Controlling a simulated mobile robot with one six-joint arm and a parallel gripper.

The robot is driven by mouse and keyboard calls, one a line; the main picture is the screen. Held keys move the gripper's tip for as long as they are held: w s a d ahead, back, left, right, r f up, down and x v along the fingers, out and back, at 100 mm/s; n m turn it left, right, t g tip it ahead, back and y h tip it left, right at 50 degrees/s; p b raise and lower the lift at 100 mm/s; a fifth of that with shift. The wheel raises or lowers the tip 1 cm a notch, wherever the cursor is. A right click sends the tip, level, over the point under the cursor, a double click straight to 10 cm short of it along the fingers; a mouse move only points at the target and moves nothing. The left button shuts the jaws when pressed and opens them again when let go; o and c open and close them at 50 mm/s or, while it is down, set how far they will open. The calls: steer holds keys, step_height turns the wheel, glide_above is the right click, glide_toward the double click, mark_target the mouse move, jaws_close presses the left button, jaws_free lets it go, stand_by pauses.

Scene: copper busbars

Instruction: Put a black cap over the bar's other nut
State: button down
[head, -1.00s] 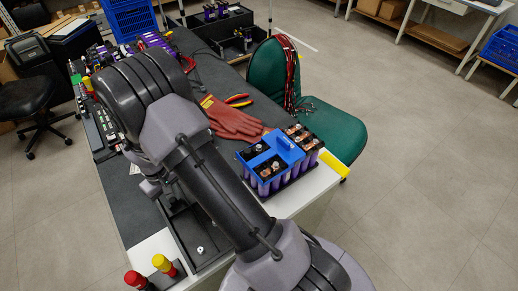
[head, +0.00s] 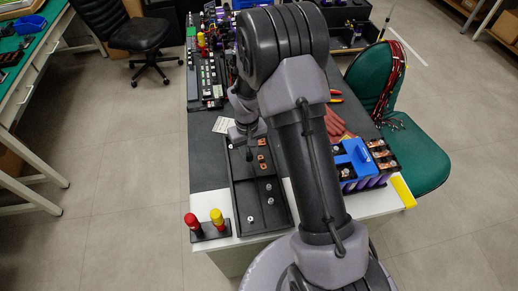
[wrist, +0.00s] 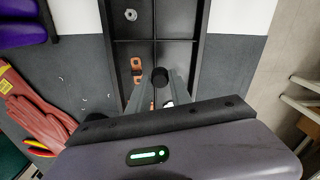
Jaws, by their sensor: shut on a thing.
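My gripper (wrist: 159,86) is shut on a small round black cap (wrist: 160,75) and holds it over the black parts tray (wrist: 112,60). In the head view my gripper (head: 246,136) is above the far end of the tray (head: 236,210), and the cap is too small to make out. The battery block (head: 362,182) with its blue cover (head: 354,158) stands to the right, partly behind my arm. Copper bars (head: 381,154) show on its right side; which nuts there are capped is too small to tell.
The tray holds copper pieces (head: 262,160) and loose metal nuts (head: 269,187). Red and yellow-handled tools (head: 207,224) stand at the table's front left corner. Red gloves (head: 337,122) lie behind the block. A green chair (head: 415,150) stands to the right.

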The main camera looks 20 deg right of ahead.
steer(key=s+d+r+m+p, duration=0.1)
steer(key=s+d+r+p, duration=0.2)
steer(key=d, duration=0.5)
steer(key=s+d+r+m+p, duration=0.2)
steer(key=s+d+r+p, duration=0.2)
steer(key=d, duration=0.4)
steer(key=s+d+r+m+p, duration=0.2)
steer(key=s+d+r+p, duration=0.1)
steer(key=s+d+r, duration=0.2)
steer(key=shift+d+r+p, duration=0.1)
steer(key=shift+d+r, duration=0.3)
steer(key=shift+d, duration=0.3)
steer(key=shift+d+r+p, duration=0.1)
steer(key=shift+d+r, duration=0.3)
steer(key=shift+d, duration=0.25)
steer(key=shift+d+r+p, duration=0.1)
steer(key=shift+d+r, duration=0.3)
steer(key=shift+d, duration=0.3)
steer(key=shift+s+f, duration=0.1)
steer(key=shift+f, duration=0.1)
steer(key=shift+f+m+b, duration=0.3)
steer(key=shift+f+b, duration=1.2)
steer(key=shift+f, duration=0.25)
steer(key=shift+f+b, duration=1.05)
steer(key=shift+f, duration=0.2)
steer(key=c, duration=1.1)
jaws_free()
steer(key=shift+r, duration=0.2)
